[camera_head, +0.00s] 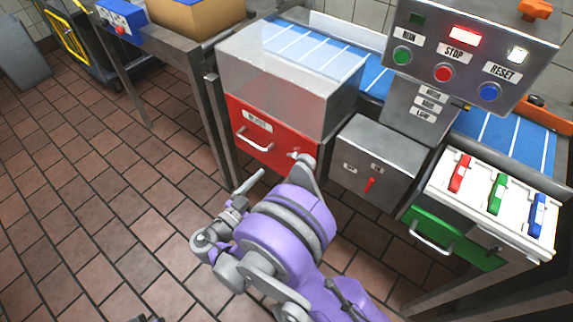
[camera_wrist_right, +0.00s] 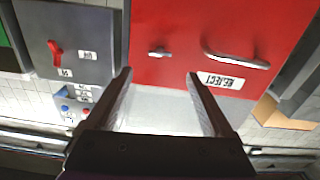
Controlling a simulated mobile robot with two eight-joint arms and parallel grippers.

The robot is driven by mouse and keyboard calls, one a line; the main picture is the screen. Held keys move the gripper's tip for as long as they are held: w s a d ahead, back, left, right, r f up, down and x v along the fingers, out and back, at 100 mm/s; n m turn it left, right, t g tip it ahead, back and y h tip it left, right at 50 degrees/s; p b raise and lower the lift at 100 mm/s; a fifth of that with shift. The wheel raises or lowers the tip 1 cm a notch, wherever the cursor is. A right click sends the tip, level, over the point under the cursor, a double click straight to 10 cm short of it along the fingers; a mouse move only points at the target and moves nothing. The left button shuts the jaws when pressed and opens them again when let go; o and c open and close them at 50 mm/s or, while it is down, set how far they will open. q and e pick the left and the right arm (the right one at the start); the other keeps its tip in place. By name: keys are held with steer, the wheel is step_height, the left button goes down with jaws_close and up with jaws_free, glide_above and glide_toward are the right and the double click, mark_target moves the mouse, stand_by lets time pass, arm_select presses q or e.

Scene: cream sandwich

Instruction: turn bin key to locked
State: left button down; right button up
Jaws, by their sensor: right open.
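The red reject bin (camera_head: 240,135) has a silver handle and a label on its front. Its small silver key (camera_head: 295,154) sits at the right of that front, close to a finger of my right gripper (camera_head: 276,178). In the right wrist view the bin front (camera_wrist_right: 180,20) appears upside down and the key (camera_wrist_right: 159,52) lies crosswise. There my right gripper (camera_wrist_right: 160,77) is open and empty, its fingertips apart on either side below the key. The lock marking cannot be read. My left gripper is not clearly in view.
A grey box with a red switch (camera_head: 369,184) stands right of the bin. A control panel (camera_head: 470,55) rises above the blue conveyor (camera_head: 377,80). A green drawer (camera_head: 450,240) sits under a white tray at right. The tiled floor (camera_head: 100,220) at left is clear.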

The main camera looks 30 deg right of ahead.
mark_target(294, 157)
steer(key=x, duration=0.9)
steer(key=shift+b, duration=0.35)
steer(key=shift+d, duration=0.1)
steer(key=c, duration=1.4)
steer(key=shift+o, duration=0.2)
steer(key=n+b, duration=0.2)
steer(key=n, duration=1.4)
steer(key=shift+n, duration=0.7)
